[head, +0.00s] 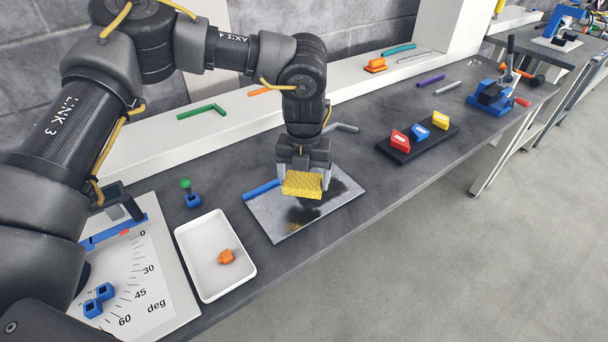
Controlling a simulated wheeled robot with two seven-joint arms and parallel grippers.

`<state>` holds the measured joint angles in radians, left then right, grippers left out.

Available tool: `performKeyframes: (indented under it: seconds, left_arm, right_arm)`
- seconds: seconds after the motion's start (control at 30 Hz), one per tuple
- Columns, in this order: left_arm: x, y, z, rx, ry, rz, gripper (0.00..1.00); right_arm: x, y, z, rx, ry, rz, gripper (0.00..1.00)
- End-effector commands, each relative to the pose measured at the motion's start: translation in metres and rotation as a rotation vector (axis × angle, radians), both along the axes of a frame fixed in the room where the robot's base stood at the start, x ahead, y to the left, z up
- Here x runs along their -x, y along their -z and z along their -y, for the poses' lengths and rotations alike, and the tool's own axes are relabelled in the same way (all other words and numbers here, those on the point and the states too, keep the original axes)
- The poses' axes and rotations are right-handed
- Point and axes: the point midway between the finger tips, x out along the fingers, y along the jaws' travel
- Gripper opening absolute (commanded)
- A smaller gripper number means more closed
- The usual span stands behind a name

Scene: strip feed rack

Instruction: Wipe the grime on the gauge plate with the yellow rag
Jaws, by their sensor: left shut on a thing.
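My left gripper (303,180) is shut on the yellow rag (303,187), a folded textured pad. It holds the rag over the middle of the gauge plate (278,226). I cannot tell whether the rag touches the plate. The plate is a grey metal sheet lying flat on the bench. Part of the plate is hidden behind the gripper and rag. My right gripper is not in view.
A white tray (186,240) with an orange piece (226,257) stands left of the plate. A blue rod (261,190) lies at the plate's left edge. A black holder (408,155) with coloured blocks stands to the right. The bench's front edge is close to the plate.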

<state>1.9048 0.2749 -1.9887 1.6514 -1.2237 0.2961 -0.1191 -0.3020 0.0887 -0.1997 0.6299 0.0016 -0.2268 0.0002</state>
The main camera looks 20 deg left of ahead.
Motion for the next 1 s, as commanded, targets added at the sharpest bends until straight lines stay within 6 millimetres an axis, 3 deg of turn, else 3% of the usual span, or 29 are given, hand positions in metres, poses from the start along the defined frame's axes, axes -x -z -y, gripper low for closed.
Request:
performKeyframes:
  seconds: [0.4, 1.0]
  left_arm:
    - [0.000, 0.043, -0.002, 0.001, -0.001, 0.000, 0.63]
    - [0.000, 0.046, -0.002, 0.000, -0.001, 0.001, 0.63]
  right_arm:
    - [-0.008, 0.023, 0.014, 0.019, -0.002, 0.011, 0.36]
    - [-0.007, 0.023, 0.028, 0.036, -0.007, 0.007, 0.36]
